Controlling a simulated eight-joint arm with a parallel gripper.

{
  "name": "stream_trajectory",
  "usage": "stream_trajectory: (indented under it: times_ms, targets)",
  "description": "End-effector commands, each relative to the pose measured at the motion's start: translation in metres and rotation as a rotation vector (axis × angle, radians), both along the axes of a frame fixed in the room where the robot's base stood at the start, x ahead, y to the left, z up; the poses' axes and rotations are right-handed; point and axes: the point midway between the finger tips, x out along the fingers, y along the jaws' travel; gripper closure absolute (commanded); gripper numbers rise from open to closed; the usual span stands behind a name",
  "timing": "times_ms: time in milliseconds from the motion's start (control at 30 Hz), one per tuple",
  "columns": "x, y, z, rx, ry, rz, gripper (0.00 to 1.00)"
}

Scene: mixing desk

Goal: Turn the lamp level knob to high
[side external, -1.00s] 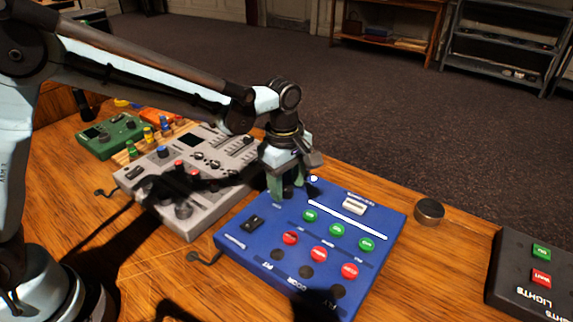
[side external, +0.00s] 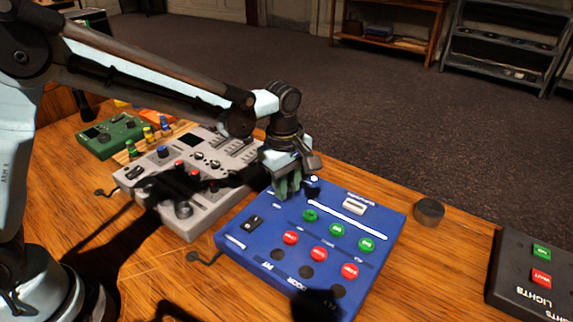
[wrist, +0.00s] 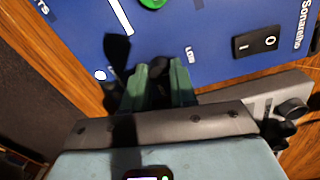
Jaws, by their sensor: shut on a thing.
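The blue panel (side external: 238,221) lies on the wooden desk and also fills the top of the wrist view (wrist: 205,20). My gripper (side external: 287,190) is low over the panel's far left corner, pointing down. In the wrist view, its two green fingers (wrist: 158,75) are closed around a small dark knob (wrist: 158,68), which I take as the lamp level knob. The fingers and shadow hide most of it, so its pointer cannot be read. A "LOW" label shows beside one finger, and a white dot lies on the other side.
The blue panel also has a black rocker switch (side external: 253,222) and several green and red buttons near my gripper. A grey mixer (side external: 150,191) stands to the left. A dark round puck (side external: 429,211) and a black lights box (side external: 520,285) are to the right.

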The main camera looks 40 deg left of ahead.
Motion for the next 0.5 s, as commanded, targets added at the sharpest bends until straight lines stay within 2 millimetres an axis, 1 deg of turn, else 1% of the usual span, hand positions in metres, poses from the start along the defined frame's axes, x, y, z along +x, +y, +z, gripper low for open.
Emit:
stream_trajectory:
  times_ms: [267, 500]
  targets:
    - [0.0000, 0.0001, 0.0005, 0.000, 0.000, -0.139, 1.00]
    - [0.0002, 0.0005, 0.0005, 0.000, 0.000, -0.352, 1.00]
